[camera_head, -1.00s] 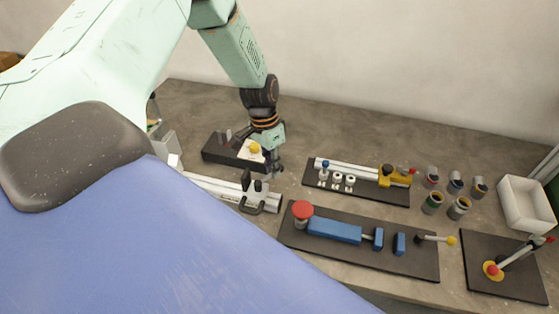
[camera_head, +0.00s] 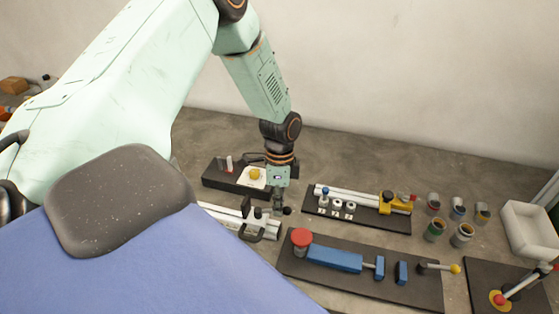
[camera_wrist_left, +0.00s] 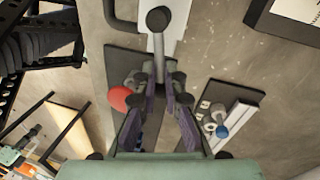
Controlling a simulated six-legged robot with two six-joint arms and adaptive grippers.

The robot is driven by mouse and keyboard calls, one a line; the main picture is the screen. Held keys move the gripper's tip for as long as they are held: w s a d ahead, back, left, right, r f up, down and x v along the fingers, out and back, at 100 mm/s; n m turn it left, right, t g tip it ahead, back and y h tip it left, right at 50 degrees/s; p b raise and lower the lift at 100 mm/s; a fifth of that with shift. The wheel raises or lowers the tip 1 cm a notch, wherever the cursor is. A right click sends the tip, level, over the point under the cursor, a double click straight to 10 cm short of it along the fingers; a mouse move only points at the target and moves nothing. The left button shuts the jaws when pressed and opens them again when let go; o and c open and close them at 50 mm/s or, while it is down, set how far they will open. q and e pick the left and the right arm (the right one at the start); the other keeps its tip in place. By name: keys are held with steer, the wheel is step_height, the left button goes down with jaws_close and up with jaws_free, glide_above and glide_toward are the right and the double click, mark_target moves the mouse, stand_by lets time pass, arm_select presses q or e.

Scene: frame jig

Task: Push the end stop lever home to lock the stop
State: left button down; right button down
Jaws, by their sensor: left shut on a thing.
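My left gripper (camera_head: 279,202) points down beside the silver rail clamp (camera_head: 240,220). In the left wrist view my left gripper (camera_wrist_left: 162,76) is closed around a grey lever (camera_wrist_left: 157,48) with a black ball knob (camera_wrist_left: 158,20). The black knob also shows in the head view (camera_head: 287,211), just right of the fingers. The fingers hide where the lever joins its mount. A yellow stop block (camera_head: 395,205) with a red-tipped handle sits at the right end of another rail jig, apart from the gripper. My right gripper is not in view.
A black board with a red button (camera_head: 301,237) and blue blocks (camera_head: 335,258) lies in front. A dark base with a yellow knob (camera_head: 255,174) stands behind the gripper. Several cups (camera_head: 435,228) and a white bin (camera_head: 528,232) are at right. Bare bench shows between the boards.

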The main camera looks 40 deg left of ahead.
arm_select(q)
steer(key=shift+d+r+m, duration=0.1)
steer(key=shift+r+m, duration=0.05)
steer(key=shift+m, duration=0.35)
steer(key=c, duration=1.4)
jaws_free()
steer(key=shift+s+d, duration=0.1)
steer(key=shift+s, duration=0.1)
steer(key=shift+c, duration=0.2)
step_height(320, 180, up, 12)
steer(key=w+a, duration=0.1)
steer(key=w, duration=0.1)
steer(key=shift+f, duration=0.2)
